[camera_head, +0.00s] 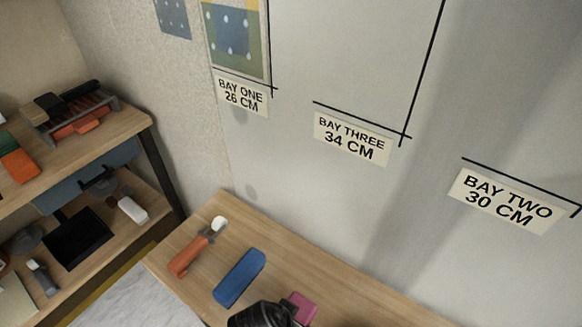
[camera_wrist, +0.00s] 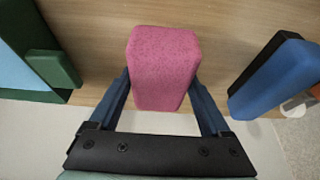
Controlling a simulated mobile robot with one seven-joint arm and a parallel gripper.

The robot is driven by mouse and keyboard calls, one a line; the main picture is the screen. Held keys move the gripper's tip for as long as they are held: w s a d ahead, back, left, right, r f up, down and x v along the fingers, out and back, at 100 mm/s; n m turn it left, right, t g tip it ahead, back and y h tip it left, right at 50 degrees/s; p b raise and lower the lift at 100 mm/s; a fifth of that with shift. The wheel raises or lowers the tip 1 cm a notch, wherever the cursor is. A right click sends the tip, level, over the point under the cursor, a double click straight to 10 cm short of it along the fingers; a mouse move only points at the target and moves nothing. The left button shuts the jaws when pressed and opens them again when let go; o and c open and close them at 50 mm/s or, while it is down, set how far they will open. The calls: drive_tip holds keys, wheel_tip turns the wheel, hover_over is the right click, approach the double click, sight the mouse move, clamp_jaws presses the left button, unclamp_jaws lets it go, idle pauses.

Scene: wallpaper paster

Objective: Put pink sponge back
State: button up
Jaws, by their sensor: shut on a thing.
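The pink sponge (camera_wrist: 163,65) is a block between the two fingers of my gripper (camera_wrist: 165,88) in the wrist view. The fingers are shut on its sides. In the head view the pink sponge (camera_head: 301,306) shows at the bottom, partly hidden behind my dark gripper (camera_head: 288,312). It is at the wooden table (camera_head: 340,272); I cannot tell whether it touches the top.
A blue block (camera_head: 239,278) and an orange-handled tool (camera_head: 197,248) lie left of the sponge on the table. A green object (camera_wrist: 45,55) shows in the wrist view. A shelf unit (camera_head: 140,122) with tools stands at left. Labelled bays (camera_head: 351,138) mark the wall.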

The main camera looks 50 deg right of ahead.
wheel_tip(320, 180, down, 3)
drive_tip(key=o, duration=1.2)
drive_tip(key=shift+f, duration=0.25)
drive_tip(key=p+v, duration=0.1)
drive_tip(key=v, duration=0.5)
drive_tip(key=p+v, duration=0.2)
drive_tip(key=v, duration=0.5)
drive_tip(key=shift+s+d+r, duration=0.15)
drive_tip(key=shift+d, duration=0.05)
